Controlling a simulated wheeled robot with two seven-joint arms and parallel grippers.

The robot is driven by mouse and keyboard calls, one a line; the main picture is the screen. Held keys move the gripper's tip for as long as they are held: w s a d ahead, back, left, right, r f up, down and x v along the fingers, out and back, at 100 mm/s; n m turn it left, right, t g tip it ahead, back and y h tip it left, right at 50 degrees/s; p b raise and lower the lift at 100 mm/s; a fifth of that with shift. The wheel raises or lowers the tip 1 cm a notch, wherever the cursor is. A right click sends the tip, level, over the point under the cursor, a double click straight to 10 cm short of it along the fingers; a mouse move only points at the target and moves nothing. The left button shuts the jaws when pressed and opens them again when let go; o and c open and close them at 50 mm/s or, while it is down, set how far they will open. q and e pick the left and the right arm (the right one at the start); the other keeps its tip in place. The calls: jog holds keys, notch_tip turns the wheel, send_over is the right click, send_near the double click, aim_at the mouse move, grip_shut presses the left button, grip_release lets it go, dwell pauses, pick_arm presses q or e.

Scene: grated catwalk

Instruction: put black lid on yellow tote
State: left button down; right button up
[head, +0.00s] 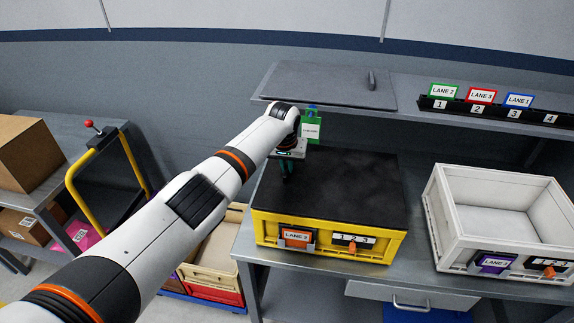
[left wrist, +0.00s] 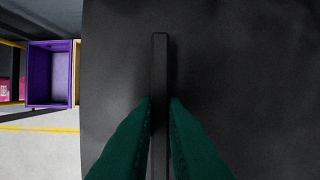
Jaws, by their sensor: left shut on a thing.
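The yellow tote (head: 322,239) stands on the grey workbench, with an orange LANE 2 label and a 1 2 3 tag on its front. The black lid (head: 350,190) lies over the tote's top and covers its opening; whether it is fully seated, I cannot tell. My left gripper (head: 287,173) is above the lid's left part. In the left wrist view, its green fingers (left wrist: 160,105) are shut on the upright black bar handle (left wrist: 160,65) of the lid. The handle is mostly hidden in the head view. My right gripper is not in view.
A white tote (head: 455,240) stands to the right on the bench. A grey lid (head: 325,84) with a handle lies on the shelf above, left of the lane signs (head: 480,100). A yellow-handled cart (head: 80,190) and cardboard boxes (head: 28,152) are at the left.

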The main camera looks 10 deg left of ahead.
pick_arm(q)
jog(key=shift+f, duration=0.2)
dwell(0.6)
jog(key=c, duration=1)
grip_release()
jog(key=shift+f, duration=0.1)
jog(key=shift+r, duration=0.2)
jog(key=p+v, duration=0.2)
jog(key=w+p+v, duration=0.1)
jog(key=p+v, duration=0.3)
jog(key=shift+w+r, duration=0.2)
jog(key=shift+r, duration=0.3)
jog(key=shift+f, duration=0.15)
